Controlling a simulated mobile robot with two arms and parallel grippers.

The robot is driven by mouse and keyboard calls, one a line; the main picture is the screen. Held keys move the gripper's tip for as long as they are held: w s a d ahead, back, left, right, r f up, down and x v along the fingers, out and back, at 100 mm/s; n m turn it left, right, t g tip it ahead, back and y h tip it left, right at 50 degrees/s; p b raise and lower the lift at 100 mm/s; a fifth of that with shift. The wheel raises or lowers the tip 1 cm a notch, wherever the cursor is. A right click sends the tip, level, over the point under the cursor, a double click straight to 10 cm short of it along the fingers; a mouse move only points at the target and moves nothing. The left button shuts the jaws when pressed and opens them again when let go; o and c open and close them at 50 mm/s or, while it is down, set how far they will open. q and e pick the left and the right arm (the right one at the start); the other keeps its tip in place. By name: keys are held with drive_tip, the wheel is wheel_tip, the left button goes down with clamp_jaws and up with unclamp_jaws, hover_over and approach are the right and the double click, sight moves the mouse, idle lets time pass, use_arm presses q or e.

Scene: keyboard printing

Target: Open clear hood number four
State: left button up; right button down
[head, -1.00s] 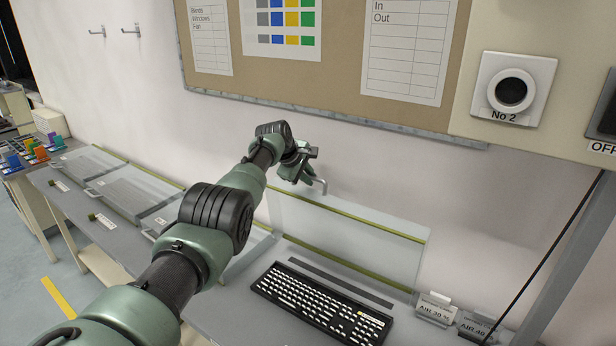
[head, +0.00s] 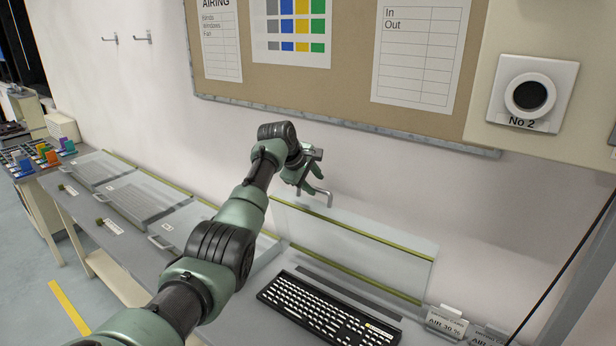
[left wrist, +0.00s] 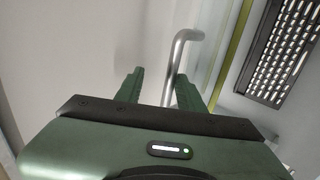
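A clear hood (head: 350,244) with green strips stands raised, nearly upright, behind a black keyboard (head: 325,312). Its bent metal handle (head: 328,200) is at the upper left edge of the panel. My left gripper (head: 312,188) is at this handle, above the hood's top left corner. In the left wrist view my left gripper (left wrist: 160,76) has its two green fingers apart, and the handle (left wrist: 176,58) passes between them, closer to the right finger. I cannot tell whether it touches that finger. My right gripper is not in view.
Several other clear hoods (head: 140,190) lie lowered along the bench at left. Small AIR signs (head: 446,322) stand at the bench's right. A noticeboard (head: 350,85) and a No 2 dial box (head: 531,95) are on the wall behind. Two hooks (head: 125,40) stick out at upper left.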

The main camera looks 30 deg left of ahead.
use_arm(q)
drive_tip(key=b+v, duration=0.1)
drive_tip(key=v, duration=0.4)
drive_tip(key=shift+r, duration=0.1)
idle(0.3)
